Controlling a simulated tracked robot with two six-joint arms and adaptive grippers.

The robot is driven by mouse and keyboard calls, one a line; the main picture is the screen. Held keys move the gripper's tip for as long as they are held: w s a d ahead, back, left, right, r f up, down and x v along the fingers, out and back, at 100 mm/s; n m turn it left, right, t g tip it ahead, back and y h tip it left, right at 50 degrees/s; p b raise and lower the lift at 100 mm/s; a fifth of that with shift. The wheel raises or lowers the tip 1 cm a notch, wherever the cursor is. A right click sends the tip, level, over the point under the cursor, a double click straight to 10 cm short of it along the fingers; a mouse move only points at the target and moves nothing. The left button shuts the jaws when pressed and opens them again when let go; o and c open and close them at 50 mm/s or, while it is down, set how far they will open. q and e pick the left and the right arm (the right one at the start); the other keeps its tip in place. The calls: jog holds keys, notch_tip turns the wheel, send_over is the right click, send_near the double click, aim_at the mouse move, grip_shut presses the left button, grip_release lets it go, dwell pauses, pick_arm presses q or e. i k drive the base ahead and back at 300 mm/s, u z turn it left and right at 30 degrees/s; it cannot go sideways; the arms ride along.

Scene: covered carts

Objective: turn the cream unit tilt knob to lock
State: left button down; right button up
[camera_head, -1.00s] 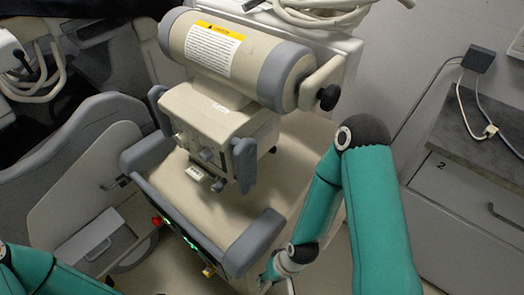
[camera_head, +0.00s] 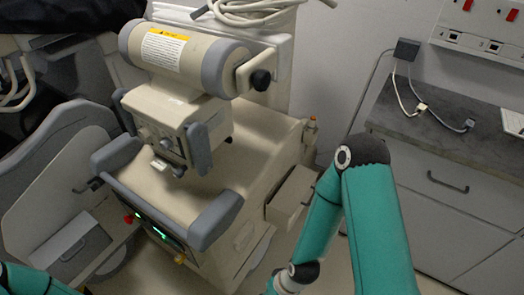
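The cream unit (camera_head: 262,135) is a mobile cart with a cylindrical head (camera_head: 185,55) that carries a yellow and white warning label. A black knob (camera_head: 260,80) sits on the bracket at the right end of the cylinder; I take it for the tilt knob. Its lock marking is too small to read. My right arm comes up in teal at the right of the unit, its wrist low at the bottom edge, apart from the knob. Only a piece of my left arm shows at the bottom left corner. Both grippers are out of the picture.
A grey handle bar (camera_head: 215,220) runs along the unit's front right, by a lit green panel (camera_head: 160,233). A grey-topped cabinet (camera_head: 440,150) stands at right. Another cart (camera_head: 50,190) is close at left.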

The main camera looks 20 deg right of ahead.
aim_at(261, 80)
jog(key=u, duration=1.1)
jog(key=i, duration=0.15)
jog(key=z, duration=2.85)
jog(key=k, duration=0.95)
jog(key=u, duration=0.8)
jog(key=i, duration=0.95)
jog(key=u, duration=0.15)
